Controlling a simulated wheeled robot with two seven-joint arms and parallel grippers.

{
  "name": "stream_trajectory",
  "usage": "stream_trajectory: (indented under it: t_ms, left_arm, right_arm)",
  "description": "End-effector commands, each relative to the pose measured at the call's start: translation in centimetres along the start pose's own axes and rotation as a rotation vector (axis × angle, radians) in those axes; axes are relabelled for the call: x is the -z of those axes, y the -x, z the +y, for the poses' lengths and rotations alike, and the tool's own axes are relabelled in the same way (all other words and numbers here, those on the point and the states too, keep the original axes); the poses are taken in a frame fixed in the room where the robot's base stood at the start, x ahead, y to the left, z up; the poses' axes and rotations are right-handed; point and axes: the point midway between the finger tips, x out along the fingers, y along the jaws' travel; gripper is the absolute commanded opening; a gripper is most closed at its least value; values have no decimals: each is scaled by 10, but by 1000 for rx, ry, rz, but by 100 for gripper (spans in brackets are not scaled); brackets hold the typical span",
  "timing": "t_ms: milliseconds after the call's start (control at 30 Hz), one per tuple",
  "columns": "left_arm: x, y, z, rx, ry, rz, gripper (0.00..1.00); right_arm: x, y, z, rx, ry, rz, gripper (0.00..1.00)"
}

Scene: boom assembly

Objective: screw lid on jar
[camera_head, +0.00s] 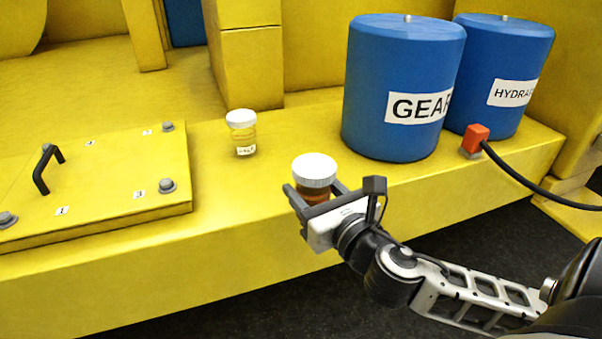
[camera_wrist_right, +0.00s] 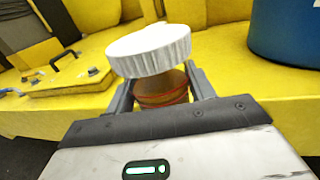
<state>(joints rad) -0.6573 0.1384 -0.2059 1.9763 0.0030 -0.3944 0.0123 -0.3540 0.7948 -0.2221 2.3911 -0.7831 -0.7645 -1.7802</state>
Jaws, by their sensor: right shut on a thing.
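A jar (camera_head: 314,190) with brown contents and a ribbed white lid (camera_head: 314,168) stands near the front edge of the yellow ledge. My right gripper (camera_head: 318,196) is shut around the jar's body, below the lid. In the right wrist view the jar (camera_wrist_right: 161,88) sits between the fingers, with the lid (camera_wrist_right: 150,48) on top, looking slightly tilted. Whether the lid is threaded down cannot be told. A second jar (camera_head: 243,138) with pale yellow contents, a white lid (camera_head: 240,118) and a label stands upright farther back and left, apart from the gripper. My left gripper is not in view.
Blue drums marked GEAR (camera_head: 385,75) and HYDRA (camera_head: 510,65) stand at the back right. A red connector (camera_head: 476,136) with a black cable sits beside them. A yellow bolted plate (camera_head: 110,180) with a black handle (camera_head: 44,168) lies left. The ledge between plate and jars is clear.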

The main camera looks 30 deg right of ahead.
Motion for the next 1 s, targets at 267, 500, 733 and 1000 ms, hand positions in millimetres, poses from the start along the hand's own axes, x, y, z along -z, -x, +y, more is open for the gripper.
stream_trajectory:
  t_ms: [267,500,733,1000]
  left_arm:
    - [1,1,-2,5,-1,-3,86]
    - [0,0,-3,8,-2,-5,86]
    - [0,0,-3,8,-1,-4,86]
    - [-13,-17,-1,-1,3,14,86]
  right_arm:
    - [-78,-15,-36,29,15,-9,0]
    - [-94,-16,-40,39,13,-3,0]
    - [-94,-16,-40,39,12,-3,0]
    - [-80,-32,-43,41,13,-11,0]
